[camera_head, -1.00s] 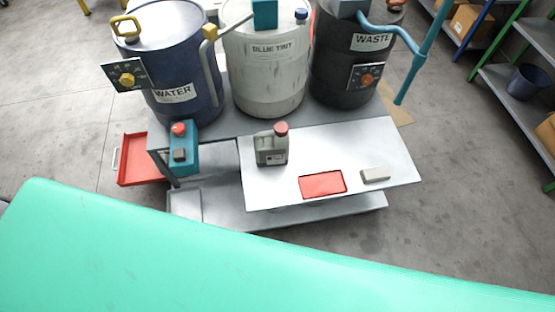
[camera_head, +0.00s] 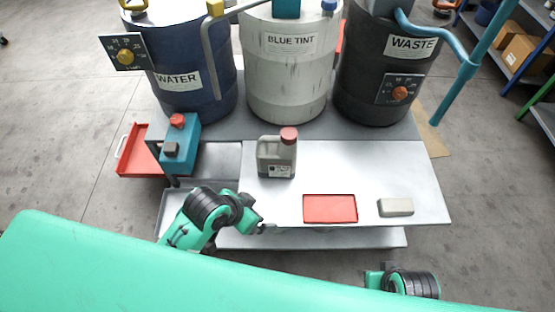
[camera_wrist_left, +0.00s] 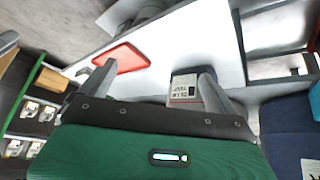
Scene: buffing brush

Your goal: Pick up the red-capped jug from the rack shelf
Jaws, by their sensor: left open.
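The red-capped jug (camera_head: 276,156) is grey with a pale label and stands upright on the light grey rack shelf (camera_head: 360,170), left of a red tray. In the left wrist view the jug's labelled side (camera_wrist_left: 185,86) shows beyond the fingers, and its lower part is cut off by my gripper. My left gripper (camera_head: 266,226) is at the shelf's front edge, below and in front of the jug, apart from it. Its two fingers (camera_wrist_left: 155,85) are spread and empty. My right arm's wrist shows at the bottom right, but its fingers cannot be seen.
On the shelf lie a red tray (camera_head: 330,208) and a pale block (camera_head: 396,207). Behind stand the WATER drum (camera_head: 190,55), the BLUE TINT drum (camera_head: 290,70) and the WASTE drum (camera_head: 385,65). A teal box with a red knob (camera_head: 181,138) stands left of the jug.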

